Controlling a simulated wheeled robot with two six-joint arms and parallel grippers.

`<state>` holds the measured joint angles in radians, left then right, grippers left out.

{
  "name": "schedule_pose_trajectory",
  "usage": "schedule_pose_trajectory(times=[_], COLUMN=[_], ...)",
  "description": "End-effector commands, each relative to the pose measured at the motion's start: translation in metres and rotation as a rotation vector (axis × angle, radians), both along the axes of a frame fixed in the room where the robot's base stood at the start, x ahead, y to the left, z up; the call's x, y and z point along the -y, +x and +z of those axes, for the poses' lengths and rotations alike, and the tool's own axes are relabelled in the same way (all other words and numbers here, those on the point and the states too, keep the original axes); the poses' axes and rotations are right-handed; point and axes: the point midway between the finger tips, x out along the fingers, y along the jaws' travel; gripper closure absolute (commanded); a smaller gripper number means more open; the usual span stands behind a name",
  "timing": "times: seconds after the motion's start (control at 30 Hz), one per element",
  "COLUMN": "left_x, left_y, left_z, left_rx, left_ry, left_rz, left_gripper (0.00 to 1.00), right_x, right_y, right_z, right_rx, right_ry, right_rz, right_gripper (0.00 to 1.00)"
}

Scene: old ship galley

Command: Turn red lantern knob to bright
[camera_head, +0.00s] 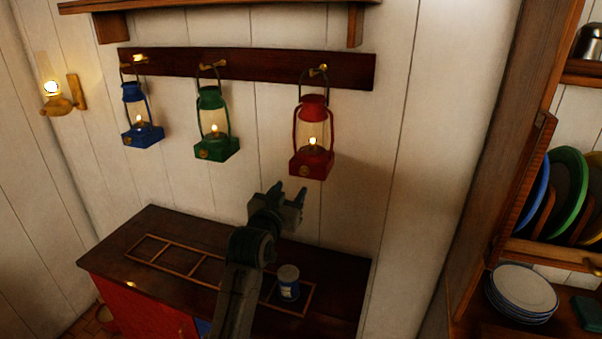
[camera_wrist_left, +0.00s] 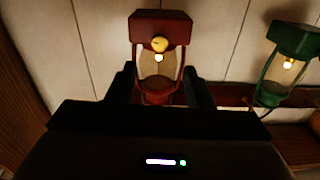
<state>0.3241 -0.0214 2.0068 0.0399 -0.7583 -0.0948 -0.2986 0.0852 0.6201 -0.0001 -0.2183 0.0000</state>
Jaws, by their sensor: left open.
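The red lantern (camera_head: 313,166) hangs by its handle from the right hook of the wall rack, its small flame lit. In the left wrist view the red lantern (camera_wrist_left: 160,25) appears upside down. Its round brass knob (camera_wrist_left: 160,44) shows on the front of the red base. The knob is too small and dark to make out in the head view. My left gripper (camera_head: 289,190) is open and empty, just below and in front of the lantern's base. In the wrist view its fingers stand either side of the lantern, apart from the knob. My right gripper is not in view.
A green lantern (camera_head: 217,149) and a blue lantern (camera_head: 143,136) hang to the left on the same wooden rack (camera_head: 260,67). A plate cupboard (camera_head: 500,150) stands at right.

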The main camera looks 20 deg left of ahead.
Motion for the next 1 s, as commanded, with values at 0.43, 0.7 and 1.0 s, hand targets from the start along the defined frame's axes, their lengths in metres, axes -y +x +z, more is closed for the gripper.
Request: schedule_pose_trajectory(times=[0.43,0.7,1.0], left_x=[0.003,0.003,0.003], left_y=[0.076,0.090,0.090], left_z=[0.002,0.000,-0.001], left_rx=[-0.004,-0.002,-0.002], left_ry=[-0.001,-0.001,-0.001], left_rz=[0.000,0.000,0.000], left_gripper=[0.53,0.53,0.67], right_x=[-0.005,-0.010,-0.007], right_y=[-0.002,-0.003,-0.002], right_z=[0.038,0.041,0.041], right_rx=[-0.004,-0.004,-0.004], right_ry=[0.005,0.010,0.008], right_rz=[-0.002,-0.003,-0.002], right_gripper=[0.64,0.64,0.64])
